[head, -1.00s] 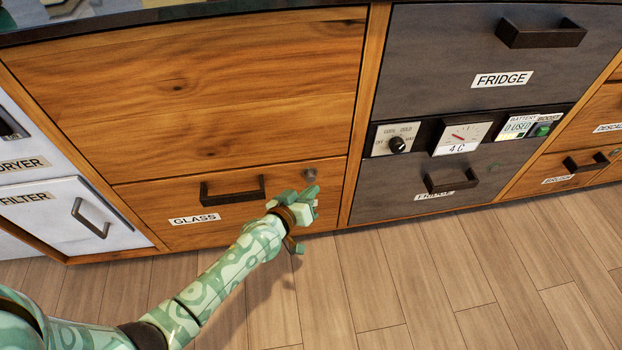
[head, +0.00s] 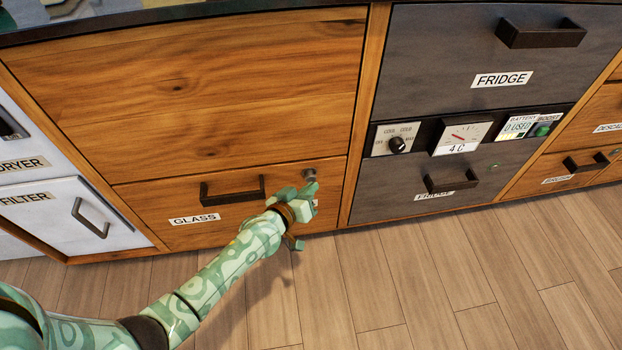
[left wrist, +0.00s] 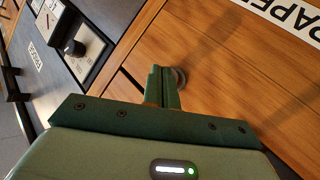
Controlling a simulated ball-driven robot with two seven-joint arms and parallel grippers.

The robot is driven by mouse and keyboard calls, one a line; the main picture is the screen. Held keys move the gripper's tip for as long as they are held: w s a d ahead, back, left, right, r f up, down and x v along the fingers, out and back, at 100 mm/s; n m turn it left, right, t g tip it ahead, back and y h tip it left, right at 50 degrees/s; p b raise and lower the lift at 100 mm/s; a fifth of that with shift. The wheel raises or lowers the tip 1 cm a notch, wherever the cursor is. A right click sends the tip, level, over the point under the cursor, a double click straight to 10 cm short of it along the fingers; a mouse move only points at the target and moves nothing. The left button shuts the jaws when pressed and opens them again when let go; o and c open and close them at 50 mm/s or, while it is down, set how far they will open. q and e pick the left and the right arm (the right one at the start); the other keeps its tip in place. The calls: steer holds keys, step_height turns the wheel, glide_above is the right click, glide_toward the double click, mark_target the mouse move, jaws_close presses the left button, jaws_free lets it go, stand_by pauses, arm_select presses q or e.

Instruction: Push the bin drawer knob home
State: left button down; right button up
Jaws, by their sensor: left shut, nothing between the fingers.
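The knob (head: 309,174) is a small grey round knob on the upper right of the wooden drawer front labelled GLASS (head: 150,208). It also shows in the left wrist view (left wrist: 181,77), partly hidden behind my fingertips. My left gripper (head: 310,186) is shut and empty. Its fingertips are right at the knob, just below it in the head view. In the left wrist view the closed fingers (left wrist: 164,76) overlap the knob's edge. I cannot tell whether they touch it. The drawer front looks closed. My right gripper is not in view.
A dark bar handle (head: 232,190) is left of the knob. The grey fridge drawers (head: 470,50) and a control panel with a dial (head: 397,144) stand to the right. A white filter door (head: 75,215) is at left. The plank floor (head: 430,290) is clear.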

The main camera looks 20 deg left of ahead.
mark_target(308, 179)
arm_select(q)
steer(key=shift+w+a+b, duration=0.2)
steer(key=shift+w+a, duration=0.25)
steer(key=shift+w, duration=0.2)
steer(key=shift+w+a+b, duration=0.15)
steer(key=shift+w+a, duration=0.25)
steer(key=shift+w, duration=0.25)
stand_by(1.2)
steer(key=shift+s+r, duration=0.1)
steer(key=shift+s+d+p, duration=0.55)
steer(key=shift+s, duration=0.15)
steer(key=shift+s+d+p, duration=0.35)
steer(key=shift+s+d, duration=0.2)
steer(key=shift+s, duration=0.3)
